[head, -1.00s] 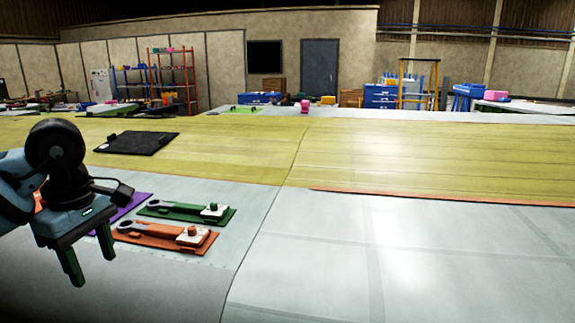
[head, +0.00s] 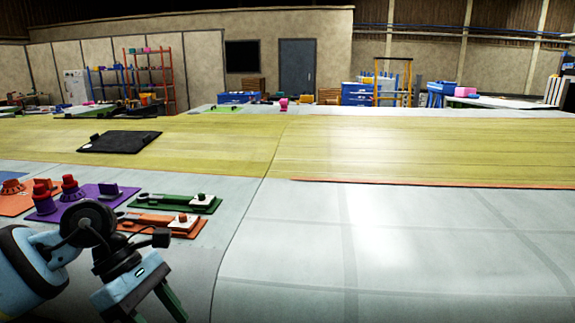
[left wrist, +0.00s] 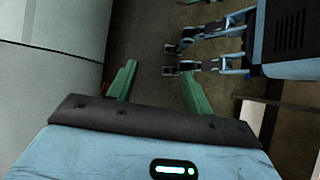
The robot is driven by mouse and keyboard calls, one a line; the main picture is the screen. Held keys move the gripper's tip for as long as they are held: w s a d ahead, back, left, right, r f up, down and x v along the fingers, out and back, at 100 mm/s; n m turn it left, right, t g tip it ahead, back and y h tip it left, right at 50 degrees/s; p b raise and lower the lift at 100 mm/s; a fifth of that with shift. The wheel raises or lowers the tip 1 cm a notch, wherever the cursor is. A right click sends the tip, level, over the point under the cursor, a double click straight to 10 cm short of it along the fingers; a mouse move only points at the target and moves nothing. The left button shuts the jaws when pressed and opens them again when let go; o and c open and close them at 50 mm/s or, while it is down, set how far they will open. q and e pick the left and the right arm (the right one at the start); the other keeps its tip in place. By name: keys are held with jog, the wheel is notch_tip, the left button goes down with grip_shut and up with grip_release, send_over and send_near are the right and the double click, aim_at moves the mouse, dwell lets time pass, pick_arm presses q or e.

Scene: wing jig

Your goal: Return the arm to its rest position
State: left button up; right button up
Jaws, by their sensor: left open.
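My left arm comes in at the lower left of the head view, with its gripper (head: 158,306) low over the near edge of the grey wing surface (head: 400,240). The gripper's green fingers are apart and nothing shows between them. In the left wrist view the two fingers (left wrist: 158,85) also stand apart and empty, with brown floor beyond them. The grey panel (left wrist: 50,60) lies to their left in that view. My right gripper shows in neither arm's place in the head view, and I cannot make it out in the wrist view.
An orange plate (head: 190,232) and a green plate (head: 170,207) with tools lie just beyond the gripper. A purple plate (head: 45,216) with red knobs lies left of them. A black plate (head: 120,142) rests on the yellow band. The right side of the wing is clear.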

pick_arm(q)
jog(key=s+d+f+n+t+h, duration=0.2)
jog(key=s+d+n+h, duration=0.1)
jog(key=d+n+h, duration=1.05)
jog(key=a+f+n+t+y, duration=0.3)
jog(key=f+n+t+y, duration=0.45)
jog(key=n, duration=0.65)
jog(key=a+f+n+t+y, duration=0.4)
jog(key=f+n+t, duration=0.55)
jog(key=n, duration=0.55)
jog(key=s+a+f+n+g+y, duration=0.3)
jog(key=s+f+n+g, duration=0.1)
jog(key=s+f, duration=0.5)
jog(key=s+a+f+n+g+y, duration=0.3)
jog(key=s+f+n, duration=0.3)
jog(key=s+f, duration=0.4)
jog(key=shift+s+g+y+p, duration=0.3)
jog(key=shift+s+g+y, duration=0.1)
jog(key=shift+s, duration=0.35)
jog(key=shift+n, duration=0.25)
